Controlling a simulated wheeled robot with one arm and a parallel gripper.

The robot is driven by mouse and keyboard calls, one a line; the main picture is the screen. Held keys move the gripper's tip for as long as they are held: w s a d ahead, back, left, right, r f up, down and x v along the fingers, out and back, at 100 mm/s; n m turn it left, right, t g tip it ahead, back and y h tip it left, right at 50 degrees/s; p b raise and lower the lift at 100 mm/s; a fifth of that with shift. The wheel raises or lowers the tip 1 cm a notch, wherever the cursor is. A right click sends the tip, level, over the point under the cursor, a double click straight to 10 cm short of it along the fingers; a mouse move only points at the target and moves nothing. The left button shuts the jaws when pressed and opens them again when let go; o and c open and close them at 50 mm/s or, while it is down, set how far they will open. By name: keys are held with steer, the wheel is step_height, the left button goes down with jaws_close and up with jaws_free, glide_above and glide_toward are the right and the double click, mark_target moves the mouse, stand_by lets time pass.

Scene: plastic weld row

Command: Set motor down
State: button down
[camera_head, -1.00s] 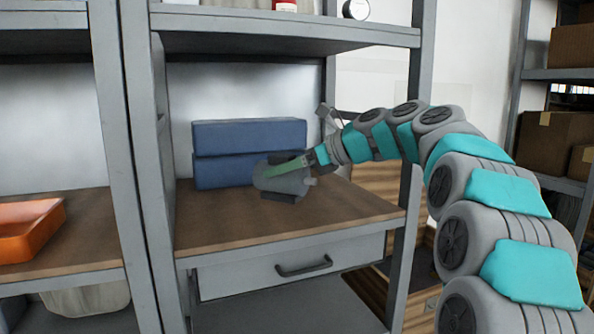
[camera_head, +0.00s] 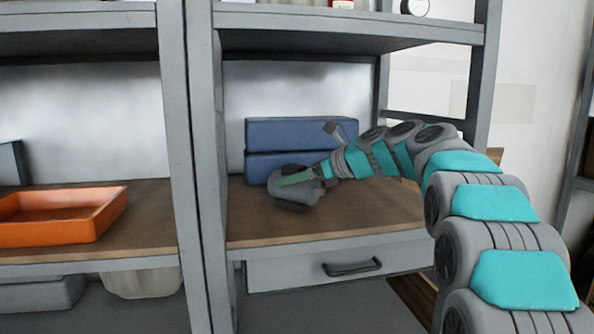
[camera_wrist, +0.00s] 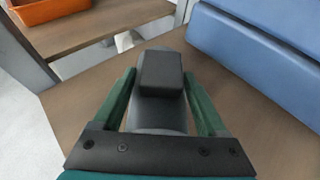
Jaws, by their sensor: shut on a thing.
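The motor (camera_head: 292,200) is a grey cylinder with a dark box on its side. My gripper (camera_head: 297,180) is shut on it at the wooden shelf (camera_head: 255,225), in front of the blue boxes. In the wrist view the motor (camera_wrist: 158,110) sits between the two green fingers of my gripper (camera_wrist: 162,100), with its dark box (camera_wrist: 160,73) facing the camera. The motor is low over the brown shelf surface (camera_wrist: 75,110); I cannot tell whether it touches it. Its underside is hidden.
Two stacked blue boxes (camera_head: 290,133) stand behind the motor. An orange tray (camera_head: 60,218) lies on the neighbouring shelf to the left, past a grey upright post (camera_head: 200,170). A drawer (camera_head: 335,265) is below the shelf. The shelf's front and left parts are clear.

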steer(key=shift+f, duration=0.1)
steer(key=shift+f, duration=0.1)
stand_by(0.3)
jaws_free()
steer(key=shift+f, duration=0.15)
steer(key=shift+d+r, duration=0.15)
steer(key=shift+r, duration=0.05)
steer(key=v, duration=1.1)
steer(key=shift+s+d, duration=0.3)
steer(key=shift+r, duration=0.1)
